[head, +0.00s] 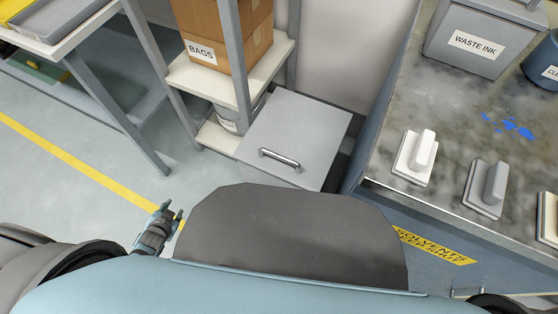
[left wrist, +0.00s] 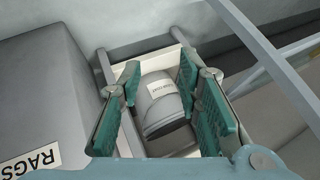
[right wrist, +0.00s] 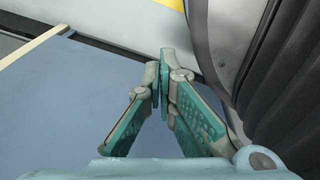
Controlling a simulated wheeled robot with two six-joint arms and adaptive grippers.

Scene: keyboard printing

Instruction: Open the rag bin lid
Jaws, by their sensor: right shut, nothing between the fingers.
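The rag bin is a grey box beside the shelf rack in the head view, with a flat grey lid (head: 305,125) lying shut on top. A silver bar handle (head: 279,157) sits near the lid's front edge. In the left wrist view the bin (left wrist: 40,95) is at the left, with a RAGS label (left wrist: 33,163) on its side. My left gripper (head: 173,214) is open and empty, to the left of the bin and apart from it; its fingers also show in the left wrist view (left wrist: 157,88). My right gripper (right wrist: 163,75) is shut and empty, away from the bin.
The shelf rack (head: 262,70) holds a BAGS box (head: 225,30); a labelled tub (left wrist: 165,105) stands on its low shelf. Open floor (head: 60,185) lies to the left.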

